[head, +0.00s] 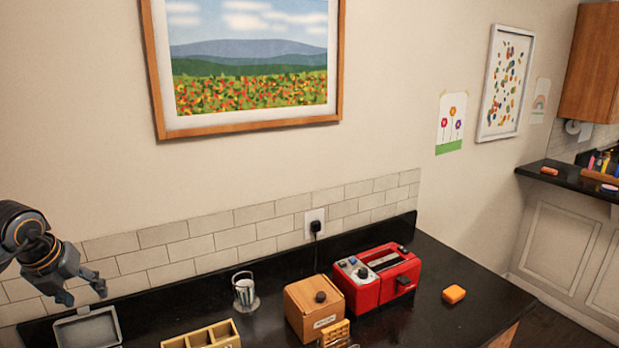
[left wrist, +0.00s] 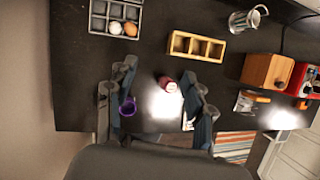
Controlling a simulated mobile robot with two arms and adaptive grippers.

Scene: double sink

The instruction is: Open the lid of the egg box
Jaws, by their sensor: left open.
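The grey egg box (left wrist: 93,20) is at the top left of the left wrist view, cut by the frame edge. Its compartments are uncovered there, with a white egg (left wrist: 115,28) and a brown egg (left wrist: 130,29) inside. In the head view a grey rimmed panel (head: 88,329), apparently its lid, shows at the bottom left; its lower part is cut off. My left gripper (head: 83,292) is above that panel, apart from it, with fingers spread and empty. The fingers also show in the left wrist view (left wrist: 160,76). My right gripper is not in view.
A yellow divided box (left wrist: 197,47), a glass pitcher (head: 244,292), a wooden box (head: 303,310) and a red toaster (head: 375,290) stand on the black counter (left wrist: 75,90). A purple cup (left wrist: 128,106) and a red-capped jar (left wrist: 168,84) are near the counter's front edge.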

